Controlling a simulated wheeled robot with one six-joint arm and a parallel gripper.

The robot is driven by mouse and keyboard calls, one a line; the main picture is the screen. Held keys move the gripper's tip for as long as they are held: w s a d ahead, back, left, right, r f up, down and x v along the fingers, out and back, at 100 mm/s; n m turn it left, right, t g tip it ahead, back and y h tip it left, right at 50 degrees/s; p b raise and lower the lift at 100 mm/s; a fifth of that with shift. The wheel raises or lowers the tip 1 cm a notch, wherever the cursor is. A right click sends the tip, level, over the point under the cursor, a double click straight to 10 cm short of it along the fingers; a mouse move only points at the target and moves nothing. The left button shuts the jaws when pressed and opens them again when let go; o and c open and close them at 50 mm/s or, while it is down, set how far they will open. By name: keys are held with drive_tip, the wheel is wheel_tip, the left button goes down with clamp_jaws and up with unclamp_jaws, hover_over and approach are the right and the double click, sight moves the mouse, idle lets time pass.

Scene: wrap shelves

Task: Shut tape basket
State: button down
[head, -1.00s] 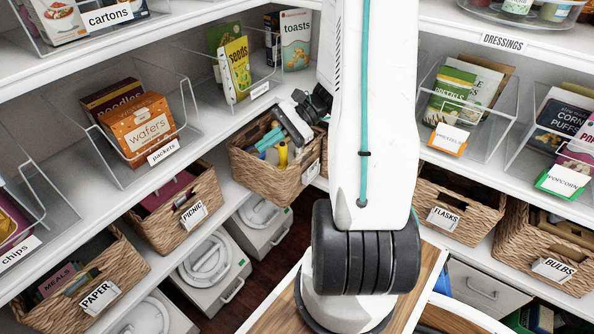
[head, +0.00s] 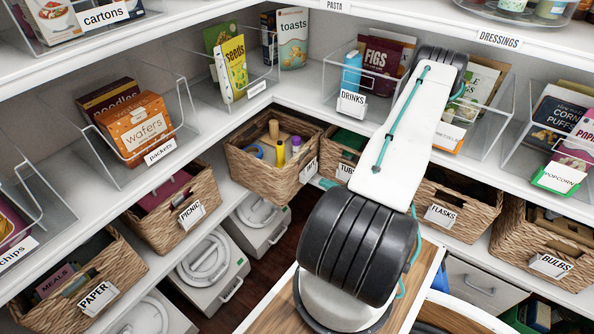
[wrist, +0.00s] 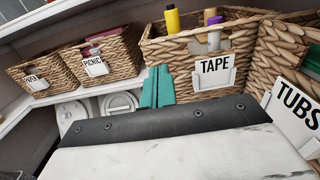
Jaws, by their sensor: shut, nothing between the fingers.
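The tape basket (head: 250,165) is a woven wicker basket in the shelf corner, with a blue roll, a yellow tube and other items inside. Its white label is partly hidden in the head view. In the wrist view the basket (wrist: 183,52) shows large, with the TAPE label (wrist: 214,68) readable on its front. My gripper (wrist: 157,86) has teal fingers, shut and empty, in front of the lower left part of the basket's front in the wrist view. Whether they touch the wicker is unclear. In the head view only a bit of teal shows beside the basket, and my arm hides the rest.
The tubs basket (head: 340,158) stands just right of the tape basket, partly behind my arm. The picnic basket (head: 177,205) and paper basket (head: 75,285) are to the left. Flasks (head: 455,205) and bulbs (head: 545,245) baskets are to the right. White lidded bins (head: 262,222) stand below.

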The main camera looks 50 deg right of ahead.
sight(290, 167)
drive_tip(key=w, duration=0.8)
drive_tip(key=w+a, duration=0.1)
drive_tip(key=w, duration=0.3)
drive_tip(key=shift+w, duration=0.15)
drive_tip(key=shift+w, duration=0.15)
